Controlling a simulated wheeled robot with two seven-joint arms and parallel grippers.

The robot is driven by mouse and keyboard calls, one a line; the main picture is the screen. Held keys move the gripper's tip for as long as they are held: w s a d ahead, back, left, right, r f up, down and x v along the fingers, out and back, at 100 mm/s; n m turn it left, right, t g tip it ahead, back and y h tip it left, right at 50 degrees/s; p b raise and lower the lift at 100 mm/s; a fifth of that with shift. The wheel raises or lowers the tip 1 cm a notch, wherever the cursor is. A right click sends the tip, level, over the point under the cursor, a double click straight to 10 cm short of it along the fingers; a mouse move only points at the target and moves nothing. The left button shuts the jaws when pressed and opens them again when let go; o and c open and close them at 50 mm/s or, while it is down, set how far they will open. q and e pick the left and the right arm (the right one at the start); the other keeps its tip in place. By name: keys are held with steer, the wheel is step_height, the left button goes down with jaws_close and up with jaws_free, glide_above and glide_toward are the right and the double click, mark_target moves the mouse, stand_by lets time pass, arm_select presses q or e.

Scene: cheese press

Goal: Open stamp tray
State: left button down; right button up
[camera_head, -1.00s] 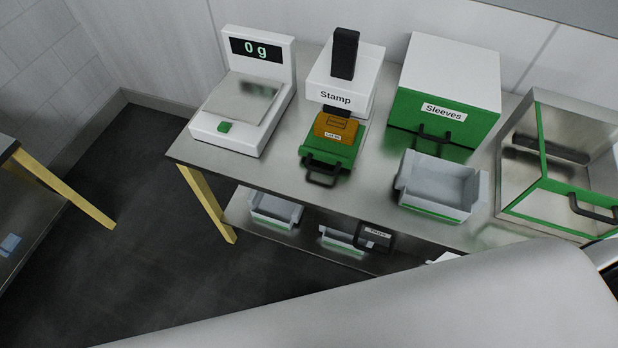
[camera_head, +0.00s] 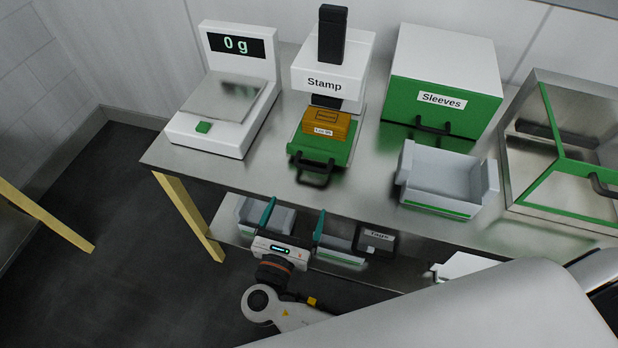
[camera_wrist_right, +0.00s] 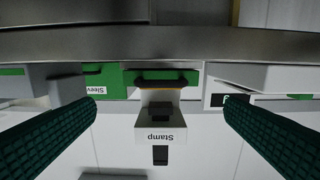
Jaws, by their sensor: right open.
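The white stamp machine (camera_head: 330,72) stands on the table with its green stamp tray (camera_head: 338,152) pulled out at the front. A brown block (camera_head: 328,122) with a label sits on the tray. The tray's black handle (camera_head: 312,170) faces me. My right gripper (camera_head: 295,222) is open and empty, below and in front of the handle, with its fingers pointing toward the table. In the right wrist view the picture is upside down; the green tray front (camera_wrist_right: 180,77) and the stamp machine (camera_wrist_right: 160,130) lie between the two spread fingers. My left gripper is not in view.
A scale (camera_head: 228,100) reading 0 g stands left of the stamp. A green-fronted Sleeves box (camera_head: 445,80), a grey bin (camera_head: 440,180) and a glass-topped case (camera_head: 565,190) stand to the right. Bins and a dark labelled box (camera_head: 375,242) sit on the lower shelf.

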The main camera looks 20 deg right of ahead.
mark_target(309, 185)
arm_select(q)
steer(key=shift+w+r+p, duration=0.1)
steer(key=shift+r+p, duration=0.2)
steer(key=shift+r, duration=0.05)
arm_select(e)
steer(key=x, duration=1)
steer(key=shift+w+d, duration=0.2)
